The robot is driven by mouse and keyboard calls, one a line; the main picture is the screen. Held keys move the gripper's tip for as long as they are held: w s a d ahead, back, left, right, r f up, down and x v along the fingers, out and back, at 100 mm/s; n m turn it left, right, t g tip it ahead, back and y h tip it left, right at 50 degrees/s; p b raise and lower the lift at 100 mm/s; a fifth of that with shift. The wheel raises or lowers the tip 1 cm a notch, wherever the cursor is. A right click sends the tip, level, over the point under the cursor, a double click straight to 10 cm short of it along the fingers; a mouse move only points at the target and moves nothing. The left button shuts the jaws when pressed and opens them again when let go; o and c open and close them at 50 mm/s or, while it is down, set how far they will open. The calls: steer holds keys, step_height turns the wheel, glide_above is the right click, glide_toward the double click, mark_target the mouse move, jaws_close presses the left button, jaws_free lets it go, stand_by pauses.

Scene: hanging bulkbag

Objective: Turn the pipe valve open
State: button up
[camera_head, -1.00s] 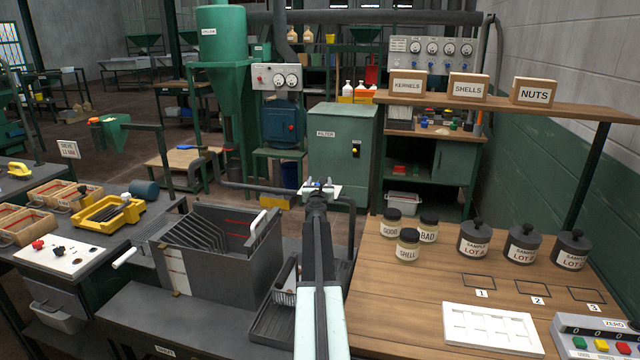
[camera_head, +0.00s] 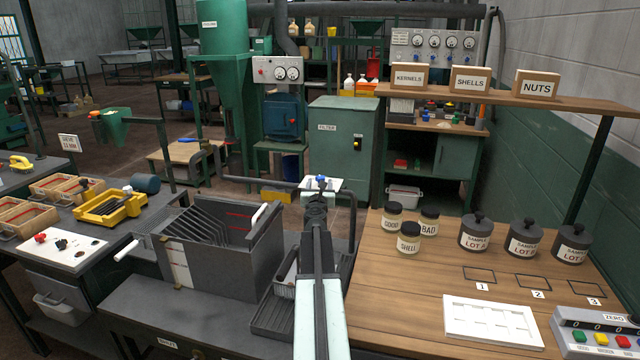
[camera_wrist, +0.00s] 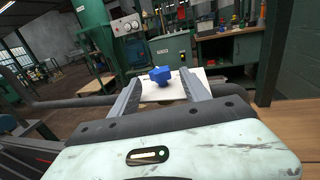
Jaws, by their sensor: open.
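The pipe valve has a blue knob-like handle (camera_wrist: 160,74) in front of a white plate (camera_wrist: 163,90) in the wrist view. In the head view, the blue handle (camera_head: 322,180) shows just beyond my gripper (camera_head: 318,192), at the dark pipe. My gripper (camera_wrist: 160,92) is open in the wrist view, one finger to the left and one to the right of the handle. The handle appears between the fingertips or just past them; I cannot tell the exact depth. I see no finger touching it. My wrist hides part of the pipe below.
A dark slotted hopper (camera_head: 215,250) stands left of my arm. A wooden bench (camera_head: 430,290) with jars and a white tray (camera_head: 490,322) is at the right. A green filter cabinet (camera_head: 340,150) stands behind the valve. A dark pipe (camera_wrist: 65,102) runs leftward.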

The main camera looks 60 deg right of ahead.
mark_target(318, 176)
steer(key=d+n+t+y, duration=0.1)
steer(key=n+t+y, duration=0.1)
steer(key=d+n+t+y, duration=0.1)
steer(key=n+t+y, duration=0.1)
steer(key=s+d+n+t+y, duration=0.1)
steer(key=t+y, duration=0.1)
steer(key=shift+r+n, duration=0.15)
steer(key=shift+n, duration=0.25)
steer(key=w+d, duration=0.1)
steer(key=w, duration=0.1)
steer(key=w+n+t+y, duration=0.1)
steer(key=w, duration=0.1)
steer(key=w+d+y, duration=0.1)
steer(key=w, duration=0.1)
steer(key=shift+w+d+t, duration=0.1)
steer(key=shift+d+t, duration=0.2)
jaws_close()
